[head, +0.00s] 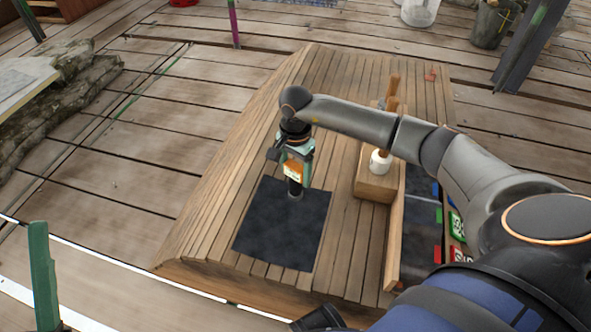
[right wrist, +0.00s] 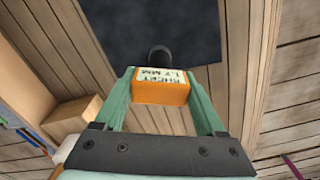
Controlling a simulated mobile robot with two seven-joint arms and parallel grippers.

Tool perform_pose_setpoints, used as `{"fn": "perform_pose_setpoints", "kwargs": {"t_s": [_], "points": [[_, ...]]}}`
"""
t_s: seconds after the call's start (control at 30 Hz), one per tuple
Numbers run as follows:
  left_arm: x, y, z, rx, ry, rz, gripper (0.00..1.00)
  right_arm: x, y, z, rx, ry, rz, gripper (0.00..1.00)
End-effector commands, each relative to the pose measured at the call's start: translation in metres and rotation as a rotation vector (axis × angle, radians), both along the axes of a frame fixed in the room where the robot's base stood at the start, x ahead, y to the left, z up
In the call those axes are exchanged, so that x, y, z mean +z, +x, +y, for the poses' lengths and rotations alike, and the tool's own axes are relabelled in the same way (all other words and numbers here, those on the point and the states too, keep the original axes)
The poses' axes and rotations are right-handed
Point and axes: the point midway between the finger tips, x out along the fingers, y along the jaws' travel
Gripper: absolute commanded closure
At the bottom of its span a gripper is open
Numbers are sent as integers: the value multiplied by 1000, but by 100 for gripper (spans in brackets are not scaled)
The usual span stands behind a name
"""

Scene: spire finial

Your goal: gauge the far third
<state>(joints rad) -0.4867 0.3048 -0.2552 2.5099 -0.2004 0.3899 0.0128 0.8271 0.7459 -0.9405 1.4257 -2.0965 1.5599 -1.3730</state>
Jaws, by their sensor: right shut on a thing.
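A dark square sheet (head: 280,235) lies on the wooden plank slope; it also fills the top of the right wrist view (right wrist: 115,35). My right gripper (head: 293,165) is above the sheet's far part, shut on an orange gauge (head: 292,171) with a pale printed label. In the right wrist view the gauge (right wrist: 160,92) sits between the green fingers. Its dark round probe (head: 295,188) points down at the sheet near the far edge. I cannot tell whether the probe touches it.
A wooden block (head: 375,185) with a white cylinder (head: 380,162) on it stands right of the sheet. Beside it, a wooden-walled tray (head: 393,240) holds dark and coloured pieces, partly hidden by my right arm. The planks left of the sheet are clear.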

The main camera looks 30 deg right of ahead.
Motion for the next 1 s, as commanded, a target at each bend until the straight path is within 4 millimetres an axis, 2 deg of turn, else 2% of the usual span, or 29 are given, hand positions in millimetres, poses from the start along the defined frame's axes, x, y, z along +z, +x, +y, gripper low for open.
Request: {"fn": "perform_pose_setpoints", "kwargs": {"t_s": [0.03,0.07,0.3,0.53,0.67,1.0], "points": [[0,0,0,0,0,0,50,1,0,0,0,0,-1,100],[0,0,0,0,0,1,50,1,0,0,0,0,-1,27],[0,0,0,0,0,1,50,1,0,0,0,0,-1,0],[0,0,0,-1,0,1,50,0,0,0,0,0,0,0],[5,0,0,-2,1,2,50,10,0,0,1,-1,-1,0],[35,-2,3,-14,-14,-3,50,81,1,0,1,-1,-3,0]]}}
